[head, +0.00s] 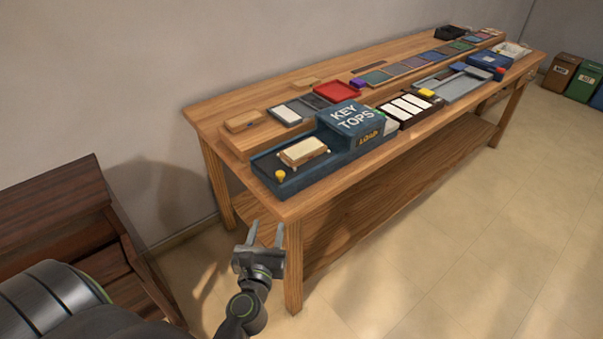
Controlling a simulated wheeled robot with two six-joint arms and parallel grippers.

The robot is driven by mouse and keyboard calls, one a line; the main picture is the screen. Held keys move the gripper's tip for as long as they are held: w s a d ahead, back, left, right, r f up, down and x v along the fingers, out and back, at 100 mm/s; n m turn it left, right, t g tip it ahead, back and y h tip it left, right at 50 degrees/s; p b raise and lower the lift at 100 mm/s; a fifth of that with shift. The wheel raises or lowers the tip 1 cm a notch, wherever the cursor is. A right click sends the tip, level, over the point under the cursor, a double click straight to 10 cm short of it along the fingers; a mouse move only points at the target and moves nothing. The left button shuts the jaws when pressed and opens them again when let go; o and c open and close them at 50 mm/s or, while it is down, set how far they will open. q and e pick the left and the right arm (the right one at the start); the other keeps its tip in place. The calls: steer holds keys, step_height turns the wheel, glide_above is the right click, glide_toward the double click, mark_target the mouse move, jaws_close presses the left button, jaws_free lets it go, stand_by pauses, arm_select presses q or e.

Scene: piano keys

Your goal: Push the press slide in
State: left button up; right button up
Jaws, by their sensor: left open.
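The dark blue press housing (350,119), lettered "KEY TOPS" and "LOAD", stands at the near left part of the wooden workbench. Its tray-like base (289,190) extends to the left. The press slide (303,151), a pale cream block on a brown plate, sits in that tray, outside the housing. A small yellow knob (280,175) stands at the tray's near left end. My left gripper (266,233) is open and empty. It is below and in front of the bench's near left corner, apart from the press. My right gripper is not in view.
The workbench (222,108) runs away to the right, with several trays and tools along it. A red tray (337,91) lies behind the press. A dark wooden piece of furniture (60,205) stands at the left. The floor in front is clear.

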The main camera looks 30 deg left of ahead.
mark_target(280, 177)
arm_select(q)
steer(key=p+x, duration=0.1)
steer(key=x, duration=1.5)
steer(key=shift+w+a+r+p, duration=0.1)
steer(key=shift+r+p, duration=0.05)
steer(key=shift+p, duration=0.15)
steer(key=shift+w+a, duration=0.2)
steer(key=shift+w, duration=0.25)
jaws_close()
